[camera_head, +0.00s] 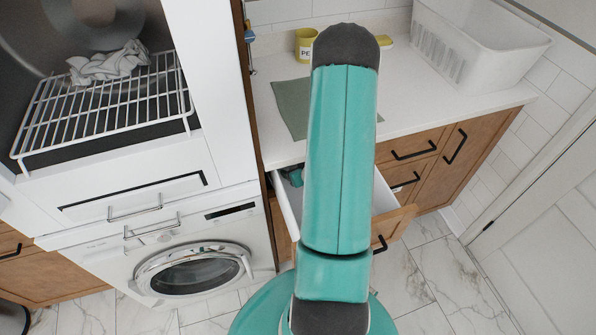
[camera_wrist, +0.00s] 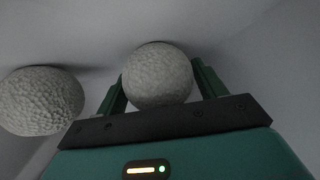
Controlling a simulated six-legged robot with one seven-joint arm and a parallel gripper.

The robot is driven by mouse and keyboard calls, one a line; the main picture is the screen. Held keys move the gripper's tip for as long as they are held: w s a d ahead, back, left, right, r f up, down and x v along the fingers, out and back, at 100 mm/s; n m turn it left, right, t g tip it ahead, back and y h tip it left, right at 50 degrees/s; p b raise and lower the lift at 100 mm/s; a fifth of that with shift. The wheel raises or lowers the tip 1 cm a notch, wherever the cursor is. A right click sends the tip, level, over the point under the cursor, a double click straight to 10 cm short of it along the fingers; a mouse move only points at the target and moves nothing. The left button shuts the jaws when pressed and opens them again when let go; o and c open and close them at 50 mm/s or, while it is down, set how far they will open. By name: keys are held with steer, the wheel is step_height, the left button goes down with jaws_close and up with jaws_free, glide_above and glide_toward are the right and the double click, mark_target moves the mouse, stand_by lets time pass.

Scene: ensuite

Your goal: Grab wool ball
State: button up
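A pale, rough, round wool ball (camera_wrist: 158,75) sits between the two green fingers of my gripper (camera_wrist: 160,82) in the wrist view. The fingers stand apart, one on each side of it and very close to its surface. I cannot tell whether they press on it. A second, similar ball (camera_wrist: 40,101) lies to the left, outside the fingers. In the head view my teal arm reaches down over the open drawer (camera_head: 287,205). The arm hides most of the drawer's inside, and neither ball shows there. A bit of teal gripper shows at the drawer's left side.
Smooth grey drawer surfaces surround the balls in the wrist view. The white countertop (camera_head: 440,110) above the drawer holds a green cloth (camera_head: 292,108), a yellow cup (camera_head: 305,45) and a white basket (camera_head: 478,50). A washing machine (camera_head: 190,268) stands to the left.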

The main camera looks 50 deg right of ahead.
steer(key=c, duration=0.6)
steer(key=shift+c, duration=0.2)
steer(key=shift+r, duration=0.1)
